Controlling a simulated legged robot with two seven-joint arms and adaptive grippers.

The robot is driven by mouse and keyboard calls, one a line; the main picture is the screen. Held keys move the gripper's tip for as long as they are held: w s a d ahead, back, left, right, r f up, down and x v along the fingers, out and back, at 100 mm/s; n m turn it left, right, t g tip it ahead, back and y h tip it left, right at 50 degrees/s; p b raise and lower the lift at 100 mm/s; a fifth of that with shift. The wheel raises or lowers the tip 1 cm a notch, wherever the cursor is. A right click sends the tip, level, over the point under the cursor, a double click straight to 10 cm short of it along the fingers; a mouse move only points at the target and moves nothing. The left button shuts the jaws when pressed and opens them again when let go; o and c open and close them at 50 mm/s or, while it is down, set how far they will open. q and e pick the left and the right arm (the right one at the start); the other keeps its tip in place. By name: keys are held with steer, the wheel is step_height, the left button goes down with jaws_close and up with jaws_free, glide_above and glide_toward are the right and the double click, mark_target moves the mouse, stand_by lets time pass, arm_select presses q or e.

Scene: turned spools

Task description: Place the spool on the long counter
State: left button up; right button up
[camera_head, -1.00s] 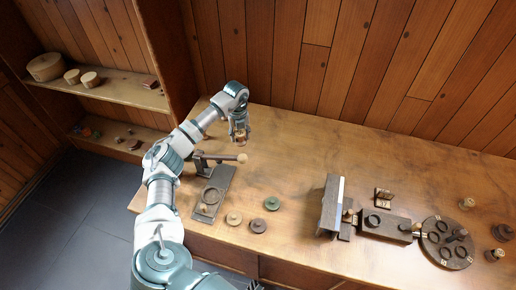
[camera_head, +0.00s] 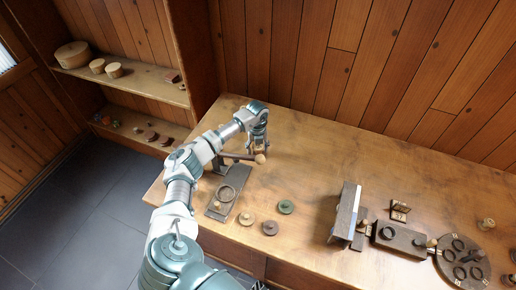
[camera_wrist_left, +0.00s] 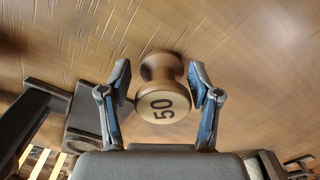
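The spool (camera_wrist_left: 161,96) is a brown turned wooden piece with a pale end marked 50. In the left wrist view it sits between the two fingers of my left gripper (camera_wrist_left: 160,78), with its marked end towards the camera. Narrow gaps show between the fingers and the spool, so the gripper looks open around it. In the head view my left gripper (camera_head: 258,144) points down at the far left part of the long counter (camera_head: 310,150). The spool is hard to make out there. Whether its far end touches the counter is not clear. My right gripper is not seen.
A dark lever fixture with a round knob (camera_head: 260,159) stands close to my left gripper. Several small discs (camera_head: 286,207) lie nearer the front. A dark angled block (camera_head: 345,212) and a round plate (camera_head: 463,262) stand to the right. The counter's back middle is clear.

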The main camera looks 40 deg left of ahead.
arm_select(q)
steer(key=shift+d, duration=0.2)
steer(key=shift+w+d+r, duration=0.1)
steer(key=shift+d+r, duration=0.2)
steer(key=shift+r, duration=0.3)
step_height(320, 180, up, 5)
steer(key=shift+r, duration=0.1)
steer(key=r, duration=0.3)
steer(key=a+r, duration=0.1)
steer(key=r, duration=0.1)
steer(key=shift+r, duration=0.15)
steer(key=shift+d+r, duration=0.25)
steer(key=shift+r, duration=0.1)
steer(key=shift+d, duration=0.2)
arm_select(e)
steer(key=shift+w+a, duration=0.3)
arm_select(q)
steer(key=shift+a, duration=0.1)
